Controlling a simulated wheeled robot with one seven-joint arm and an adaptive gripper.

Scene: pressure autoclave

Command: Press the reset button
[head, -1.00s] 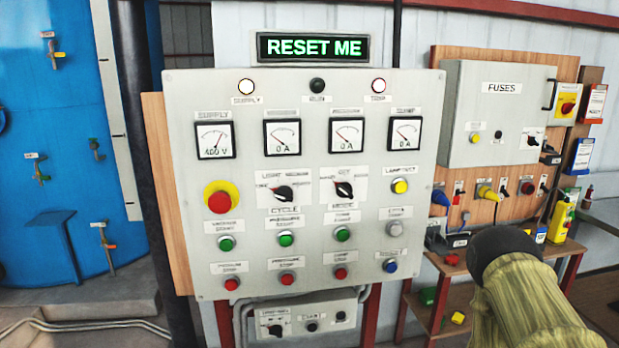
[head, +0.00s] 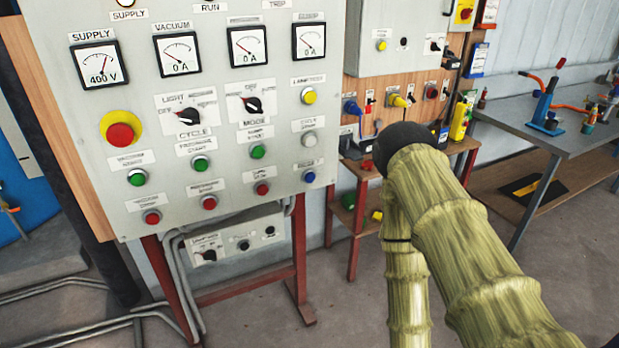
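The grey control panel (head: 225,105) fills the left and middle of the head view. A small blue button (head: 309,177) sits at its lower right, at the end of the bottom row; the label above it is too blurred to read for sure. My arm, in a yellow-green sleeve with a black joint, rises right of the panel, apart from the blue button. My gripper is not in view.
A large red mushroom button (head: 121,135) on a yellow ring is at the panel's left. A fuse box (head: 400,35) and a low red-legged shelf (head: 352,215) stand behind my arm. A grey workbench (head: 560,125) is at right. Floor shows below the panel.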

